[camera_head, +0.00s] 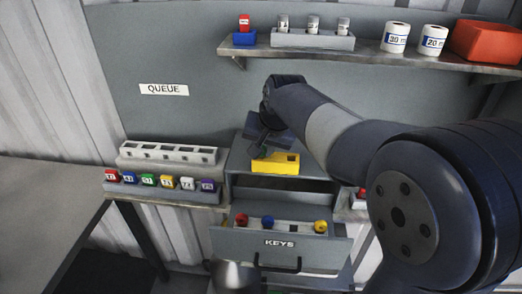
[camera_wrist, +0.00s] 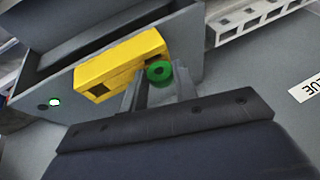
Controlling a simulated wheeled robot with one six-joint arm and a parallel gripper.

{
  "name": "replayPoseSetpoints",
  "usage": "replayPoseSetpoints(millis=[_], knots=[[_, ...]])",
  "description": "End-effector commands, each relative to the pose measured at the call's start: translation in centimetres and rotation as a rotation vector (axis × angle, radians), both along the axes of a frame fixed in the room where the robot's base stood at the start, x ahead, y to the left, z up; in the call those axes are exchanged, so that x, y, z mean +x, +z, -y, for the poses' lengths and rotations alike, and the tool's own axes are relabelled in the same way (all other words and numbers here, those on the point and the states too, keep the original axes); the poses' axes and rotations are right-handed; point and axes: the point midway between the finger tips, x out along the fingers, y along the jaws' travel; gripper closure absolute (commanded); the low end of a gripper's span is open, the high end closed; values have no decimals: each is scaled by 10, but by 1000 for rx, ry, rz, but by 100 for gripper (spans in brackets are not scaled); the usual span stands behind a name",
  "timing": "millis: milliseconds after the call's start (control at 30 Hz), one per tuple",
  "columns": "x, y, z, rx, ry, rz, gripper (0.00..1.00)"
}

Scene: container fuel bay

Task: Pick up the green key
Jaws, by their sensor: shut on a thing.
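The green key (camera_wrist: 159,72) shows its round, ring-like head between my fingertips in the wrist view. My gripper (camera_wrist: 160,88) is shut on it; the gripper also shows in the head view (camera_head: 259,150). The key is right beside a yellow block (camera_wrist: 118,65) with dark openings, which sits on top of the grey cabinet (camera_head: 240,165). The yellow block shows in the head view too (camera_head: 276,164). The lower part of the key is hidden, and I cannot tell whether it touches the block. The key does not show clearly in the head view.
An open drawer labelled KEYS (camera_head: 280,243) juts out below, holding red, blue and yellow items. A rack of coloured tags (camera_head: 160,186) and a white slotted rack (camera_head: 167,153) stand left. A shelf (camera_head: 370,52) runs above.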

Motion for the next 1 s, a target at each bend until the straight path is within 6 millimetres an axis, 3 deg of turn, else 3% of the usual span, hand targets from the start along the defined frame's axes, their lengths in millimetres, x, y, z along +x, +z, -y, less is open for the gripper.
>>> replayPoseSetpoints(millis=[167, 500, 1000], knots=[[1, 15, 0, 1, 1, 4, 94], [1, 78, 0, 0, 0, 5, 94], [0, 128, 0, 0, 0, 0, 94]])
